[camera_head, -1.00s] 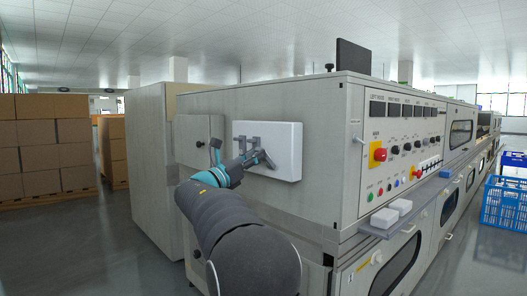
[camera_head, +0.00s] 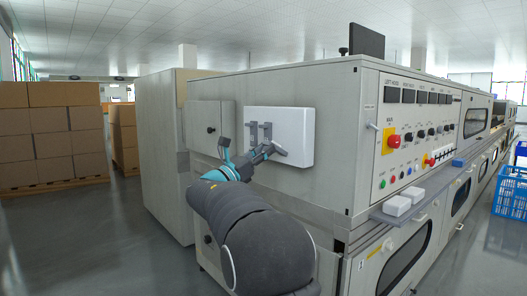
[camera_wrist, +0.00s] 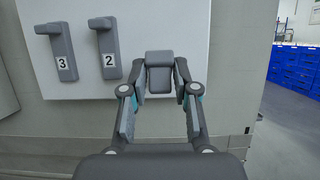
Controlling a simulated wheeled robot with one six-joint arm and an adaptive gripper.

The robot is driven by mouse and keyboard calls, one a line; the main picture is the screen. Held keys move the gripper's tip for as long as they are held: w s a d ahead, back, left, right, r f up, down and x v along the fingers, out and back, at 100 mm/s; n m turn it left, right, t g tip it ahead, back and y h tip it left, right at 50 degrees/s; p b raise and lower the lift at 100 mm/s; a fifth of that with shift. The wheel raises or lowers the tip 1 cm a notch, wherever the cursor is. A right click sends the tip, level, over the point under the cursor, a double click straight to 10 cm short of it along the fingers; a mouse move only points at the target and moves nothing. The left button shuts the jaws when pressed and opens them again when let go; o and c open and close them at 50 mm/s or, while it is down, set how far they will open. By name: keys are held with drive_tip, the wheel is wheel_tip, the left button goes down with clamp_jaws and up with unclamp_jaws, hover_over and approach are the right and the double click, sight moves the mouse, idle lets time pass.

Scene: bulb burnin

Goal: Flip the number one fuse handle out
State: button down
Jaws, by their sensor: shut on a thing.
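The white fuse box (camera_head: 298,135) is on the side of the grey machine; its face also fills the upper left of the wrist view (camera_wrist: 182,22). The number 2 handle (camera_wrist: 109,48) and number 3 handle (camera_wrist: 64,52) hang upright against it. To their right, the number one handle (camera_wrist: 159,72) sticks out from the box toward the wrist camera, its label not visible. My gripper (camera_wrist: 160,88) is shut on this handle, one finger at each side. In the head view my gripper (camera_head: 262,152) is at the lower part of the box and partly covers the handle.
A grey door panel (camera_head: 208,128) with a knob lies left of the fuse box. The control panel (camera_head: 418,135) with switches is around the corner at right, above a ledge with white blocks (camera_head: 398,205). Blue crates (camera_head: 512,200) stand far right.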

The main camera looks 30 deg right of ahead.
drive_tip(key=shift+d+f, duration=0.2)
drive_tip(key=shift+f, duration=0.15)
drive_tip(key=c, duration=1)
unclamp_jaws()
drive_tip(key=shift+d, duration=0.15)
drive_tip(key=shift+a+r, duration=0.15)
drive_tip(key=shift+a, duration=0.35)
drive_tip(key=v, duration=1.1)
drive_tip(key=shift+a+f, duration=0.2)
drive_tip(key=shift+f, duration=0.05)
drive_tip(key=shift+s, duration=0.15)
